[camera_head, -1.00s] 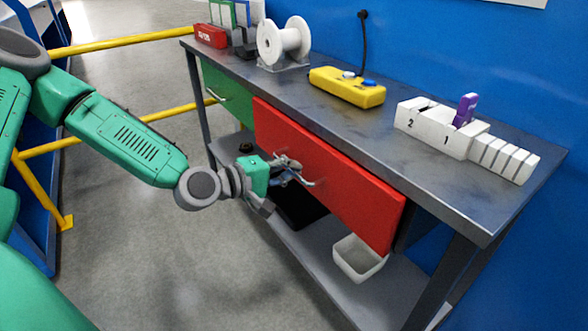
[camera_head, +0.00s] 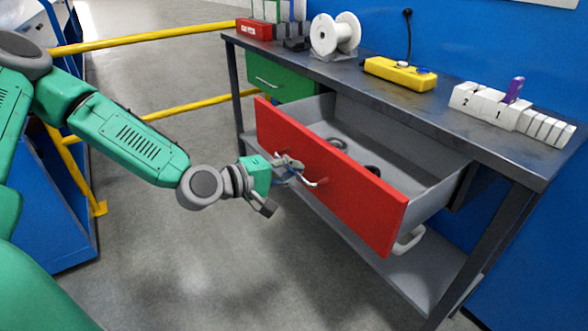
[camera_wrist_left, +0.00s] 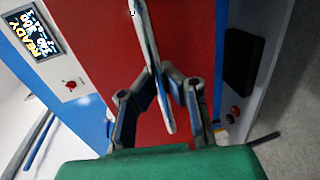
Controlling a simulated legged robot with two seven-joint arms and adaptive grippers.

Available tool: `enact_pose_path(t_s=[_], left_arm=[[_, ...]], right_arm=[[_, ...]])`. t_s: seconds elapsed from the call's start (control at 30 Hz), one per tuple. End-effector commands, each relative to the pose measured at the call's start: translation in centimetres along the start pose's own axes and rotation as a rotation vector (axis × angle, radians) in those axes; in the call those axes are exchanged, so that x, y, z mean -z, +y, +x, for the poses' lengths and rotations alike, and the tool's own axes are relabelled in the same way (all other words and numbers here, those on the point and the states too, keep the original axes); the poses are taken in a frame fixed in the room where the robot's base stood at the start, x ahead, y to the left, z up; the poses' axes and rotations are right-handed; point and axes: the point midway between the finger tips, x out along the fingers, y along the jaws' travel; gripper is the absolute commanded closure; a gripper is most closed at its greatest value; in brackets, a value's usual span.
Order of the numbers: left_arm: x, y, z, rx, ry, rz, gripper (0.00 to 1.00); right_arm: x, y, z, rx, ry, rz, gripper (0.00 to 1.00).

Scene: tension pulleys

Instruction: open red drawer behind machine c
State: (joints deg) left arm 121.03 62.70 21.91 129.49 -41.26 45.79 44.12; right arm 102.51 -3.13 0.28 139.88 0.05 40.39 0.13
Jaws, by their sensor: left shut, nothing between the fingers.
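The red drawer (camera_head: 330,185) under the workbench stands pulled out, its grey inside (camera_head: 410,165) showing from above. Its metal handle (camera_head: 316,184) is on the front panel. My left gripper (camera_head: 288,166) is at the handle, its fingers shut. In the left wrist view the red front (camera_wrist_left: 95,25) fills the middle and the handle bar (camera_wrist_left: 150,40) runs down past the left fingertips (camera_wrist_left: 163,75). The fingers and handle overlap there; the exact contact is hard to tell. My right gripper is not in view.
A closed green drawer (camera_head: 280,82) is left of the red one. A spool (camera_head: 335,36), a yellow box (camera_head: 400,74) and white numbered blocks (camera_head: 500,106) stand on the bench. Dark round items (camera_head: 372,170) lie in the drawer. Yellow rails (camera_head: 150,38) run at left; floor before the bench is clear.

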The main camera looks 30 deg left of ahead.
Motion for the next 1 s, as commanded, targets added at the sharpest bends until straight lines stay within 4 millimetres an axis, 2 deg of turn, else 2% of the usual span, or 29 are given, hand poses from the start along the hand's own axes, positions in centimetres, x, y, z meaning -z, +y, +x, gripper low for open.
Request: enact_pose_path(t_s=[0.03, 0.33, 0.4, 0.43, 0.77, 0.87, 1.0], left_arm=[[0.6, -0.1, 0.1, -0.001, 0.014, -0.001, 1.0], [0.5, -0.1, 0.0, -0.002, 0.013, -0.001, 0.98], [0.5, 0.0, 0.0, -0.002, 0.012, -0.001, 0.73], [0.4, 0.0, -0.1, -0.002, 0.011, -0.001, 0.69], [0.1, 0.1, -0.2, -0.002, 0.006, 0.001, 0.69], [0.2, 0.1, -0.8, -0.002, 0.008, 0.001, 0.69], [0.3, 0.1, -2.8, -0.006, 0.008, -0.006, 0.69]], right_arm=[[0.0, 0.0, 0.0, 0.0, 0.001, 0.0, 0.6], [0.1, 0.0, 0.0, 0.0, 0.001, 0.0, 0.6], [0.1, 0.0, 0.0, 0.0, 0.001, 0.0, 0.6], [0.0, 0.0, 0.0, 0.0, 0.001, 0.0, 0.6], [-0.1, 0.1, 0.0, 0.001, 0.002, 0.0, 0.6], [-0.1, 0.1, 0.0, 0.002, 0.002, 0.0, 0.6], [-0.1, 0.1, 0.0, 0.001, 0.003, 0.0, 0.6]])
